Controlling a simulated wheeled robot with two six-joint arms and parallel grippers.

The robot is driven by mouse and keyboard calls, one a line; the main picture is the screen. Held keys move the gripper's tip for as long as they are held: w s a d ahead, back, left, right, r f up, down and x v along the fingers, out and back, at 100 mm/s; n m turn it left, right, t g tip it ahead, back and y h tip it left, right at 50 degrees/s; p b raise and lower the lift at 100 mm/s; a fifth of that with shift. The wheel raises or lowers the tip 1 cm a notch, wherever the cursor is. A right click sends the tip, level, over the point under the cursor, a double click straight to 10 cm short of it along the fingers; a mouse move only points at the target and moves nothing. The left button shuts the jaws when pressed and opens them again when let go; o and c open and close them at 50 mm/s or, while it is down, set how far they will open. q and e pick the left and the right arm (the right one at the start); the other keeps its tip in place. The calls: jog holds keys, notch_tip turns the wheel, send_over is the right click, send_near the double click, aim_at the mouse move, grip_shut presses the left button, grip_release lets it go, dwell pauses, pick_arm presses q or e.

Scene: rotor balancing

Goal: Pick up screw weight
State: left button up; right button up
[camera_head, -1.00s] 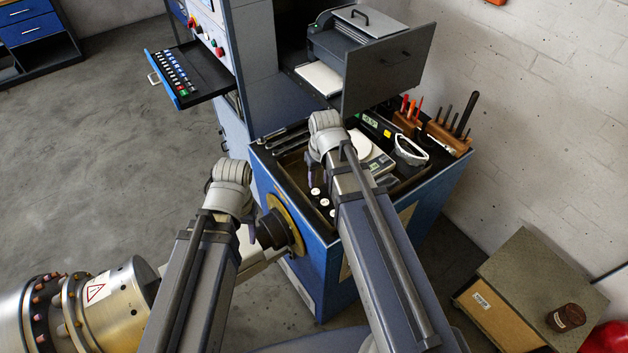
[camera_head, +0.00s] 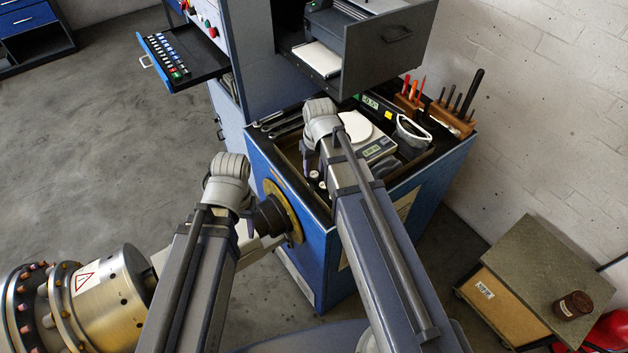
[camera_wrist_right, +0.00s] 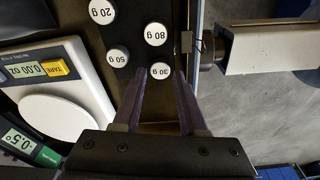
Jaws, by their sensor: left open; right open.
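Several screw weights with white caps stand in a dark holder in the right wrist view: a 20 g weight (camera_wrist_right: 102,10), an 80 g weight (camera_wrist_right: 155,34), a 50 g weight (camera_wrist_right: 118,57) and a 30 g weight (camera_wrist_right: 160,71). My right gripper (camera_wrist_right: 160,73) is open, with its fingertips on either side of the 30 g cap; I cannot tell whether they touch it. In the head view my right gripper (camera_head: 308,160) is over the workbench tray, partly hidden by its wrist. My left gripper (camera_head: 248,228) is open beside the rotor shaft end, mostly hidden by its arm.
A digital scale (camera_head: 380,150) reading 0.00 stands beside the weights, and also shows in the right wrist view (camera_wrist_right: 68,92). A green angle gauge (camera_wrist_right: 22,143) is near it. An open drawer (camera_head: 392,48) overhangs the bench. A tool block (camera_head: 452,121) stands behind.

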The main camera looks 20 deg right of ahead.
notch_tip(320, 180, down, 2)
jog(key=shift+w+f+b, duration=0.1)
jog(key=shift+b, duration=0.45)
grip_shut()
